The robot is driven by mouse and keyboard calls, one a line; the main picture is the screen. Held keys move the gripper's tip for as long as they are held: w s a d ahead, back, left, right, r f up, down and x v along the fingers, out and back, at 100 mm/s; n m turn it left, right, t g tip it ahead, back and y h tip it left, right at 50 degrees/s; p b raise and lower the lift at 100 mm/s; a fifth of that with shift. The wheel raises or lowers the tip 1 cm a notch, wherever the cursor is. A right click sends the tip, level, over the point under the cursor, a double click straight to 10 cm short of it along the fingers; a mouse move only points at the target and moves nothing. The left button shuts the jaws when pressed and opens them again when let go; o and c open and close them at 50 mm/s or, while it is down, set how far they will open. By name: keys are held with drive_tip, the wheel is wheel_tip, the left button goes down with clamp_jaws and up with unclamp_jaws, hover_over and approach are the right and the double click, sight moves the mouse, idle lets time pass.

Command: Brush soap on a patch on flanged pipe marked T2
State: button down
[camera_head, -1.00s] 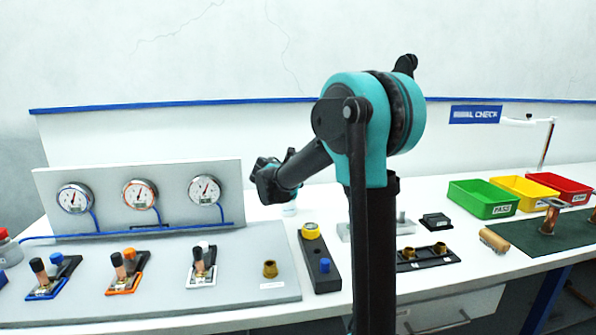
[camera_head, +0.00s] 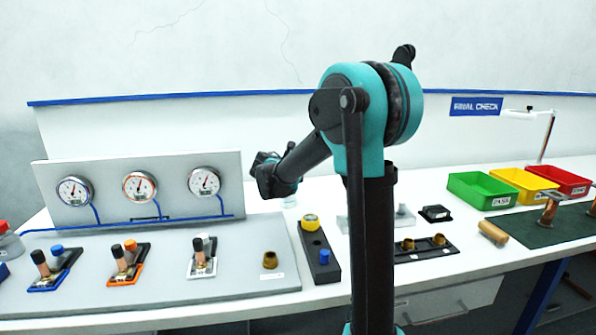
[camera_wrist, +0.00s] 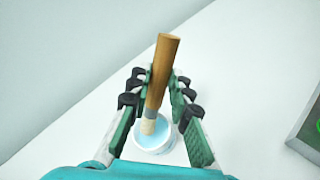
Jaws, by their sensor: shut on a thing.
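My gripper (camera_wrist: 160,85) is shut on a brush (camera_wrist: 165,60) with a wooden handle and pale bristles. The brush is tilted, bristles down. The bristles are at a white pot (camera_wrist: 168,153) of light blue liquid; I cannot tell how deep they reach. In the head view my gripper (camera_head: 290,183) is low over the back of the bench, with the pot (camera_head: 290,203) under it. Copper-coloured flanged pipes (camera_head: 548,210) stand upright on a green mat (camera_head: 530,233) at the far right. I cannot read a T2 mark on any.
A gauge panel (camera_head: 140,220) with several small fittings fills the left. A dark block with yellow and blue knobs (camera_head: 325,262) and a black holder with brass fittings (camera_head: 420,252) lie in front. A loose tan cylinder (camera_head: 493,232) and green, yellow and red bins (camera_head: 484,197) are at right.

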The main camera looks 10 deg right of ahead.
drive_tip(key=shift+f, duration=0.95)
idle(1.6)
wheel_tip(320, 180, up, 7)
idle(1.0)
drive_tip(key=shift+s, duration=0.1)
idle(0.4)
